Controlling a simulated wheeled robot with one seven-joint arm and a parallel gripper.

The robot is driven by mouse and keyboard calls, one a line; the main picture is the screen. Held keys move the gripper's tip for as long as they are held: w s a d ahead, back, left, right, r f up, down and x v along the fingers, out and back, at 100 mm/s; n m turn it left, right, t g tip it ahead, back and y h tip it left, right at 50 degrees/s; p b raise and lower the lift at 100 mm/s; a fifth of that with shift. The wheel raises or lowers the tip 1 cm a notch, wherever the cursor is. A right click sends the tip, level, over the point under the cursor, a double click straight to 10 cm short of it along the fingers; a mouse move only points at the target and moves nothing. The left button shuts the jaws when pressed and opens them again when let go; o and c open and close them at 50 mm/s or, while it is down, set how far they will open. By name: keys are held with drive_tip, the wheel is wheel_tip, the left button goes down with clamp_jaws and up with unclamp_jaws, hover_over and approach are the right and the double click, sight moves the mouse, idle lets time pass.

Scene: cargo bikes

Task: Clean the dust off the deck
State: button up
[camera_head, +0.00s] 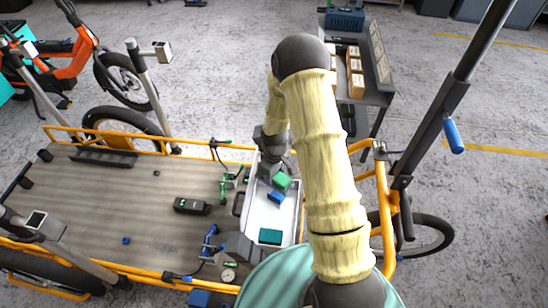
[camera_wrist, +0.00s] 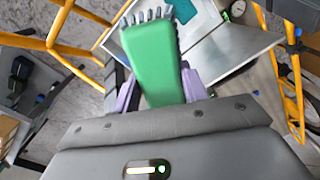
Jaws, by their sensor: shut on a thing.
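The deck (camera_head: 110,195) is the grey-brown streaked bed of an orange-framed cargo bike; dust cannot be told from its streaks. A green brush (camera_wrist: 153,60) with grey bristles is held between my gripper's fingers (camera_wrist: 160,88) in the wrist view. In the head view my gripper (camera_head: 276,172) is over the white tray (camera_head: 287,215) at the right end of the deck, with the green brush (camera_head: 282,181) just below it. A blue block (camera_head: 277,197) and a teal block (camera_head: 270,236) are in the tray. The teal block also shows in the wrist view (camera_wrist: 183,10).
A black device (camera_head: 191,206), a small blue cube (camera_head: 126,240) and a small dark piece (camera_head: 156,173) sit on the deck. Green and blue clamps (camera_head: 209,243) stand near the tray. Orange rails (camera_head: 200,148) edge the deck. A cart with boxes (camera_head: 355,75) stands behind.

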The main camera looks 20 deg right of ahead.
wheel_tip(320, 180, up, 28)
drive_tip(key=s+m+p, duration=0.1)
drive_tip(key=m+p, duration=0.6)
drive_tip(key=p, duration=2.1)
drive_tip(key=shift+s+m+p, duration=0.3)
